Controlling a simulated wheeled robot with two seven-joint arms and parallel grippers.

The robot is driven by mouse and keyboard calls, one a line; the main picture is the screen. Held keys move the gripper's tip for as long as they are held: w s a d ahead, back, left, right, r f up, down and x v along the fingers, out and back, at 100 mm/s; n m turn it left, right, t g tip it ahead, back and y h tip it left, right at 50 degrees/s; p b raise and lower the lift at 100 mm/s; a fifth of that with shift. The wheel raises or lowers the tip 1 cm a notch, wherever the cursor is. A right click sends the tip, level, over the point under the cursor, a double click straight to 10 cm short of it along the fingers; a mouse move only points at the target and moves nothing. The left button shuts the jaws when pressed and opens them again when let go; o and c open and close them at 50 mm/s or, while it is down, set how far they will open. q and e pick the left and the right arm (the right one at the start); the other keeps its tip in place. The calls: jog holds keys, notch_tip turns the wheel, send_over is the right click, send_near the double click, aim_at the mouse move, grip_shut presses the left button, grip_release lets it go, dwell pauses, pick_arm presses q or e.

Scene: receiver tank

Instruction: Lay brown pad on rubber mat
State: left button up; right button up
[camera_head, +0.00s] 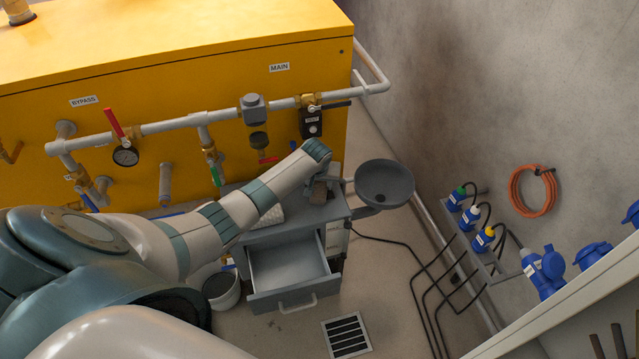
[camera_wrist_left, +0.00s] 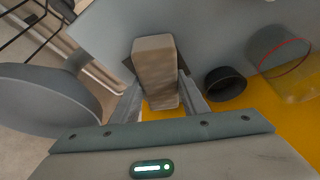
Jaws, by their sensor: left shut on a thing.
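The brown pad (camera_wrist_left: 154,58) is a block between the two fingers of my left gripper (camera_wrist_left: 157,84), which is shut on it. In the head view the pad (camera_head: 318,193) shows small below my left wrist, over the grey cabinet top (camera_head: 336,211). In the left wrist view a plain grey surface (camera_wrist_left: 225,30) lies beyond the pad; I cannot tell whether the pad touches it. I cannot pick out the rubber mat for certain from the grey top. My right gripper is not in view.
A grey bowl (camera_head: 384,180) stands out at the cabinet's right side. The cabinet's drawer (camera_head: 290,268) is open and looks empty. A dark round cup (camera_wrist_left: 225,84) is right of the pad. The yellow tank (camera_head: 190,65) with pipes and valves stands behind. A bucket (camera_head: 222,290) is on the floor.

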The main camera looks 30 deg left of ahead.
pick_arm(q)
jog(key=shift+f, duration=0.1)
jog(key=o, duration=1.1)
jog(key=p+v, duration=0.1)
jog(key=v, duration=1.1)
